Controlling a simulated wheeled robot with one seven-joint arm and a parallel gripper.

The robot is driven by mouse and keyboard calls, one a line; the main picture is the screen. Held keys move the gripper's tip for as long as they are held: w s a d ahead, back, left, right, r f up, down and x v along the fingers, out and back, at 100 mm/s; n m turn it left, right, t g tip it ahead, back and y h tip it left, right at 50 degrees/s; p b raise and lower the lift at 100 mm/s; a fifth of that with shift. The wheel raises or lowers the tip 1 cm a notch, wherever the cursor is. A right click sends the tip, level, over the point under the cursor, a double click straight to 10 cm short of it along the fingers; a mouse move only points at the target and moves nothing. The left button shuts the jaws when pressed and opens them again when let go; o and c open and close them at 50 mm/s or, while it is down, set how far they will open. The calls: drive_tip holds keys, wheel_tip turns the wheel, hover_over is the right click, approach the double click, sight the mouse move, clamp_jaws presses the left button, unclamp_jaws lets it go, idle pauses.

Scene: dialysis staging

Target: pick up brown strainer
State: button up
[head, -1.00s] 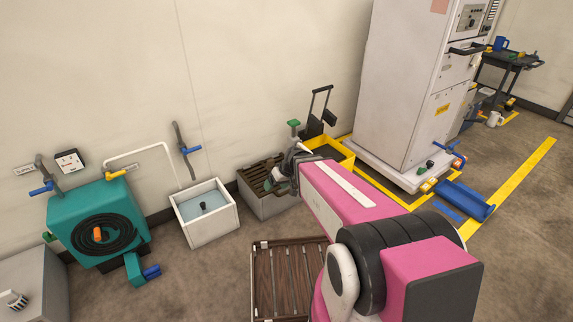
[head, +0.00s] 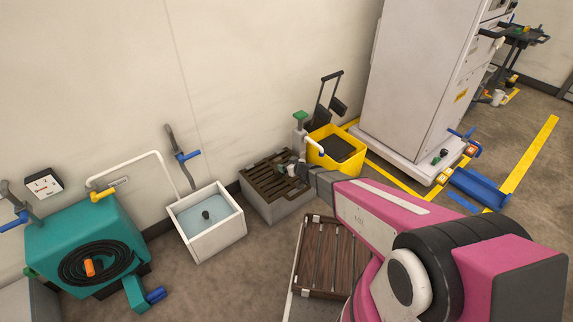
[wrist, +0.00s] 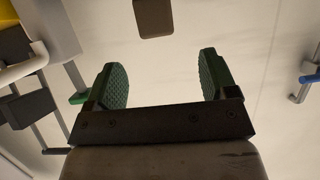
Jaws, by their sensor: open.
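A brown slatted piece (head: 268,178) sits on top of a grey box against the wall and is the likeliest strainer in the head view. My gripper (head: 290,169) is over its right part; the height between them is hard to judge. In the wrist view my gripper (wrist: 165,85) is open, with green pads apart and nothing between them. A brown rounded block (wrist: 154,18) shows beyond the fingertips at the top edge, cut off by the frame. I cannot tell whether it belongs to the slatted piece. My arm hides the box's right side.
A white basin of water (head: 234,226) with a small dark object (head: 207,214) stands left of the box. A yellow bucket (head: 350,165) and a green-topped post (head: 300,116) are close on the right. A brown slatted platform (head: 328,265) lies in front.

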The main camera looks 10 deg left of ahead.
sight(277, 159)
drive_tip(key=x, duration=1)
drive_tip(key=shift+w+a+f, duration=0.15)
drive_tip(key=shift+w, duration=0.15)
drive_tip(key=c, duration=1)
